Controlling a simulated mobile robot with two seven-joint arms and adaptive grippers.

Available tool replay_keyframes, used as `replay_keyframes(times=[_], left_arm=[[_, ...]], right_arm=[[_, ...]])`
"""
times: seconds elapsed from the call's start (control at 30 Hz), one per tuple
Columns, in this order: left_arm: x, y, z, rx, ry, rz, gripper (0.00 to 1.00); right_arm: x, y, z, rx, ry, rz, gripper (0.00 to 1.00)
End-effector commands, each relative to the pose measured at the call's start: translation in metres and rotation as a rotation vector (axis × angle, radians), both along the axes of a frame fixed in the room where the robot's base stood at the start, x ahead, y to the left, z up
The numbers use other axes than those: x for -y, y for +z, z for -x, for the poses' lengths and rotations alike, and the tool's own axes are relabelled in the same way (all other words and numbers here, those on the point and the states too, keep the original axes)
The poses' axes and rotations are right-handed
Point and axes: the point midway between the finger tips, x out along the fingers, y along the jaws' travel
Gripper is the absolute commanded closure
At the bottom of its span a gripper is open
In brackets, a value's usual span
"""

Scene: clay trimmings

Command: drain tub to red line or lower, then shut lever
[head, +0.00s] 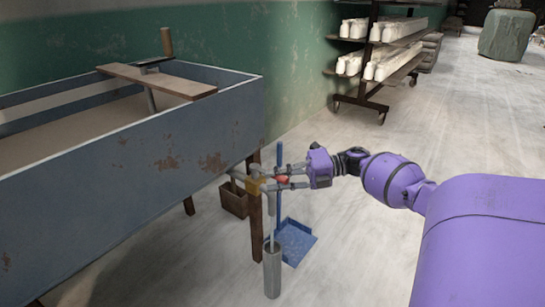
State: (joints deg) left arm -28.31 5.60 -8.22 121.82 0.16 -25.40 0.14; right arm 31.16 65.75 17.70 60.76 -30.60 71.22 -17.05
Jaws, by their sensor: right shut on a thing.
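The blue-grey rusty tub (150,165) stands on wooden legs at left, with brownish contents (75,128) inside. I cannot make out a red line on its visible walls. At its near right corner is a brass valve (254,188) with a small red lever (282,180). My right gripper (276,178) reaches in from the right, its fingers closed around the red lever, partly hiding it. A pale spout (271,205) hangs below the valve. A thin strand, seemingly liquid, runs from it toward an upright grey cylinder (272,272) on the floor. My left gripper is not in view.
A board (155,80) with a wooden-handled tool lies across the tub. A brown box (234,200) and a blue dustpan (296,242) with an upright handle sit near the tub's leg. A wheeled rack (372,85) with white pieces stands behind. The floor at right is open.

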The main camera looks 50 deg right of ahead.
Motion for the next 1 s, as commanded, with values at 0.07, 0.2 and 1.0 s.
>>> replay_keyframes(times=[0.07,0.2,1.0], left_arm=[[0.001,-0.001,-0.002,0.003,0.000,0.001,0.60],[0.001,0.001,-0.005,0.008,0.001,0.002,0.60],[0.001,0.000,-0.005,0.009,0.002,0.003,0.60]], right_arm=[[0.000,0.000,0.000,0.002,0.003,0.001,1.00],[0.000,0.001,0.000,0.002,0.003,0.001,1.00],[0.015,0.002,0.013,-0.003,-0.001,0.000,0.64]])
